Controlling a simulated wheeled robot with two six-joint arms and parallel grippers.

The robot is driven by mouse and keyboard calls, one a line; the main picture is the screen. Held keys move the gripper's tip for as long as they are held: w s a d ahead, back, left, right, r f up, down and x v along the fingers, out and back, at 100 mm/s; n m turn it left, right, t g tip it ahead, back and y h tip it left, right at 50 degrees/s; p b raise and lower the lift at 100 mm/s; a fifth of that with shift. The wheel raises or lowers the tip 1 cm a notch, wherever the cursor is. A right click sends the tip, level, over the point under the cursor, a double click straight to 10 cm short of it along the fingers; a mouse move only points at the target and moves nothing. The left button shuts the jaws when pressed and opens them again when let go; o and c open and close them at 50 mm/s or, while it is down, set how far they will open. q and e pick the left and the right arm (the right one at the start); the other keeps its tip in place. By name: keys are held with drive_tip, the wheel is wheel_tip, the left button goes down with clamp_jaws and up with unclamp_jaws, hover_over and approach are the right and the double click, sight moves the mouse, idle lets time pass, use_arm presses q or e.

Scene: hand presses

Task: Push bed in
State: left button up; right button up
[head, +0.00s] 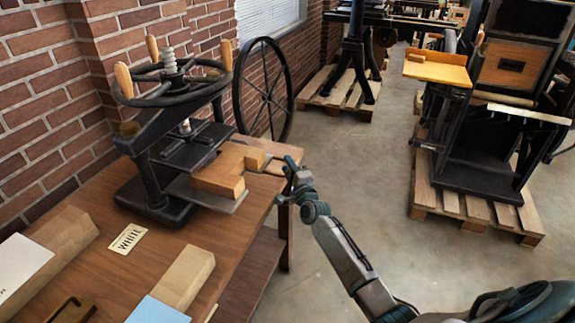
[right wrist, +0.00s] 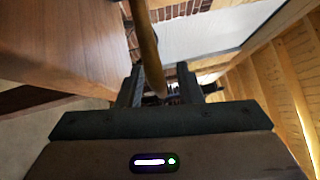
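The black hand press (head: 165,150) with a handwheel stands on the wooden table. Its flat grey bed (head: 222,204) sticks out from under the press toward the front right. A stepped wooden block (head: 219,178) sits on the bed. My right gripper (head: 289,176) is at the table's right edge, right of the block and apart from it. In the right wrist view its two fingers (right wrist: 158,92) stand apart with a brown bar or edge (right wrist: 148,45) between them. I cannot tell whether they touch it. My left gripper is not in view.
A spoked wheel (head: 264,90) stands behind. Another press (head: 490,140) stands on a pallet at right. The floor between is clear.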

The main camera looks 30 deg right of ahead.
use_arm(q)
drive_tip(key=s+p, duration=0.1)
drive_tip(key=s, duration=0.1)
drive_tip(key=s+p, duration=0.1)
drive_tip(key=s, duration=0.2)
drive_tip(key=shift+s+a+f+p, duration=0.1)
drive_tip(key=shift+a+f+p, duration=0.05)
drive_tip(key=shift+p, duration=0.2)
use_arm(e)
drive_tip(key=s+f, duration=0.1)
drive_tip(key=s, duration=0.9)
drive_tip(key=shift+a, duration=0.4)
drive_tip(key=shift+d, duration=0.1)
